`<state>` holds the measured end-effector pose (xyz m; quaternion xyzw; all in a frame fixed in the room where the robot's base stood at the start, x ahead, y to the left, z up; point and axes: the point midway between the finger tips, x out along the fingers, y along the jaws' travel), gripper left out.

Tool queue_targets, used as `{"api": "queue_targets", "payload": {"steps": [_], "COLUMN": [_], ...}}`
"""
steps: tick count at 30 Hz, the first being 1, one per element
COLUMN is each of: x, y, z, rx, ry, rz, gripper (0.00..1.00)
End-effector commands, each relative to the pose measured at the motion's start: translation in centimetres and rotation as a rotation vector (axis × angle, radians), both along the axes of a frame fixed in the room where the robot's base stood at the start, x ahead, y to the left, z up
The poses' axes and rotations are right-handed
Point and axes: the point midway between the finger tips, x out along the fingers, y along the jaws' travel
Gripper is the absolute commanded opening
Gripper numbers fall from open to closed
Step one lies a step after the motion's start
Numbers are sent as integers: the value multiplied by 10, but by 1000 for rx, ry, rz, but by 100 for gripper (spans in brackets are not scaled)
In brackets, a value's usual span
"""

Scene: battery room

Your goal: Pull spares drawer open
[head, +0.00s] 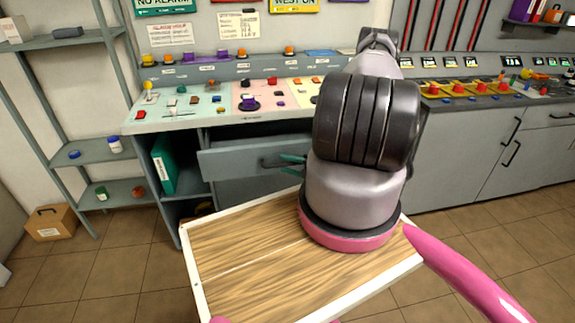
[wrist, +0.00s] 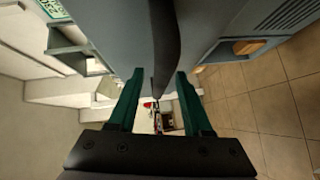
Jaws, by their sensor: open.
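The spares drawer (head: 230,162) is a wide grey front under the left part of the console. Its front appears to stand a little out from the cabinet, with a dark gap above it. Its dark bar handle (head: 268,163) shows beside the green fingers of my gripper (head: 292,161), and my arm hides the drawer's right end. In the wrist view the handle (wrist: 165,40) runs between the two fingertips of my gripper (wrist: 160,78), with the grey drawer front (wrist: 115,30) behind. The fingers are apart; whether either touches the handle, I cannot tell.
The console (head: 180,112) with buttons and knobs is above the drawer. A green binder (head: 163,165) stands in an open shelf bay to the left. A metal shelf rack (head: 70,150) and a cardboard box (head: 50,222) are farther left. The tiled floor (head: 110,275) is clear there.

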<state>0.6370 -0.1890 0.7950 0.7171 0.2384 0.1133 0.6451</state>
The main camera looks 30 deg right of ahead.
Motion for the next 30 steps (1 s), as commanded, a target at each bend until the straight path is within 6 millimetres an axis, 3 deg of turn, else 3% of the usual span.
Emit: {"api": "queue_targets", "payload": {"steps": [16, 21, 30], "x": [-80, -90, -91], "y": [-47, -52, -52], "z": [13, 15, 15], "rx": [-1, 0, 0], "ry": [0, 0, 0], "rz": [-4, -2, -1], "gripper": [50, 50, 50]}}
